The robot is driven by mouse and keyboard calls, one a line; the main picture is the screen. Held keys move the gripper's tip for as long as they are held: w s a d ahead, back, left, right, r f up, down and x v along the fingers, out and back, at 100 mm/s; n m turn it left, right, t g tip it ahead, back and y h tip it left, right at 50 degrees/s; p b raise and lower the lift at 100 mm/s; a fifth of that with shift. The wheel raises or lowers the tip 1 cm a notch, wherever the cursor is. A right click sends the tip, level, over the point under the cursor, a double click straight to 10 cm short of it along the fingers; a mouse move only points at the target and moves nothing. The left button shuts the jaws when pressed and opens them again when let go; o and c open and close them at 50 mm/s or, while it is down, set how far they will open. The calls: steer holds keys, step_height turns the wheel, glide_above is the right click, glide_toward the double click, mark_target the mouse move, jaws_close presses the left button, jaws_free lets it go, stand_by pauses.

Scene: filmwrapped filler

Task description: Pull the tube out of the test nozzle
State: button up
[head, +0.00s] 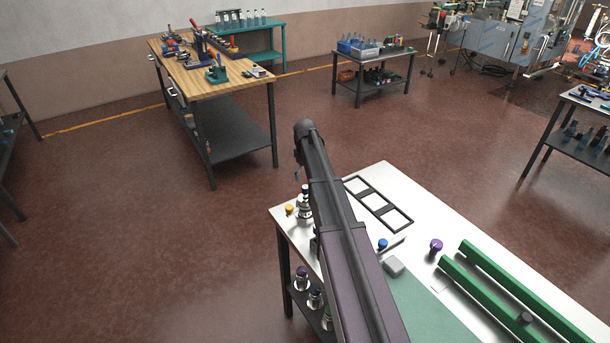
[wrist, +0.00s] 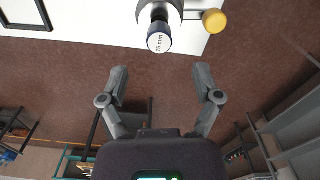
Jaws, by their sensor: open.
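The test nozzle (head: 304,212) is a metal fitting with a dark upper part, upright near the left corner of the steel table. In the wrist view it shows at the top as a round grey body (wrist: 175,12). A dark piece with a pale end marked "75 mm" (wrist: 160,42) sticks out of it; I cannot tell where tube and nozzle meet. My gripper (wrist: 161,72) is open and empty. Its fingertips are apart from the marked end, one to each side and lower in the picture. In the head view my arm hides the gripper.
A yellow knob (wrist: 215,21) sits right beside the nozzle. The steel table (head: 400,185) also bears a black frame (head: 378,204), a blue knob (head: 383,243), a purple knob (head: 436,245) and green rails (head: 480,288). Several fittings stand on its lower shelf. Floor left of the table is clear.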

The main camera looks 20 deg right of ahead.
mark_target(305, 187)
steer(key=shift+f+b, duration=3.85)
steer(key=shift+f, duration=0.3)
jaws_close()
